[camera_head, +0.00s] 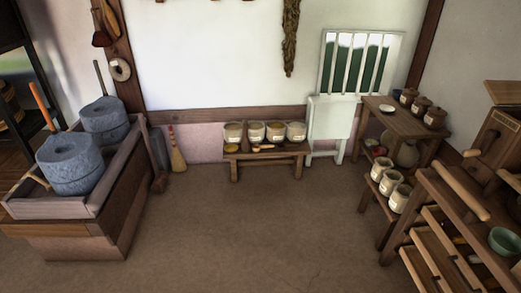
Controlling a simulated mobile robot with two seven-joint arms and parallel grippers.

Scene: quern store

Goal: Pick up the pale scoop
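A small pale scoop-like thing (263,149) lies on a low wooden bench (236,157) against the far wall, in front of a row of several pale pots (274,131). It is small in the picture, so its exact shape is hard to tell. A small yellowish dish (231,148) sits to its left on the same bench. Neither of my grippers shows in the head view.
Stone querns (70,165) stand in a wooden trough (105,190) at the left. A broom (177,155) leans by the wall. At the right are a table with jars (407,118), a small bench with pots (390,184) and a slatted rack (440,195). The middle floor is clear.

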